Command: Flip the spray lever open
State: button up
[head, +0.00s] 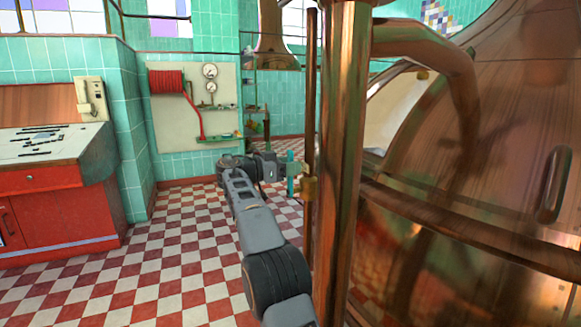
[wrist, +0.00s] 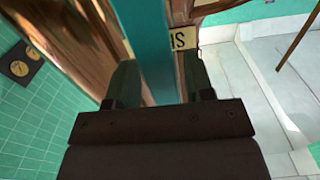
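The teal bar of the spray lever (head: 290,172) stands near upright in the head view, beside a brass fitting (head: 310,187) on a thin vertical copper pipe. My gripper (head: 279,170) reaches it from the left. In the wrist view the teal lever (wrist: 146,45) runs down between the two fingers of my gripper (wrist: 162,82), close to both. Whether the fingers press on it cannot be told. A pale label with black letters (wrist: 183,39) shows behind the lever, partly hidden by it.
A thick copper column (head: 343,150) stands just right of my arm, and a large copper kettle (head: 480,160) fills the right side. A red console (head: 50,190) stands at the left. The checkered floor (head: 170,260) is clear between.

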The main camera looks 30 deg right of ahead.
jog(key=shift+o, duration=0.3)
jog(key=shift+a, duration=0.1)
jog(key=w+a+p, duration=0.2)
jog(key=a+p, duration=0.2)
jog(key=a, duration=0.9)
jog(key=shift+w+a, duration=0.2)
jog(key=shift+w, duration=0.05)
jog(key=s+a+r+n+t+y+p, duration=0.1)
jog(key=s+r+n+t+y+p, duration=0.5)
jog(key=s+r+n+p, duration=0.8)
jog(key=s+a+f+n+y+p, duration=0.1)
jog(key=s+a+n+y+p, duration=0.2)
jog(key=p, duration=0.6)
jog(key=s+a+f+n+t+y+p, duration=0.1)
jog(key=s+a+f+n+y+p, duration=0.1)
jog(key=s+a+y+p, duration=0.6)
jog(key=s+a+n+p, duration=0.1)
jog(key=s, duration=0.3)
jog(key=shift+s+f, duration=0.25)
jog(key=shift+s+a+f+n+y, duration=0.1)
jog(key=shift+s+f+n+y, duration=0.2)
jog(key=shift+y, duration=0.1)
jog(key=shift+c, duration=0.2)
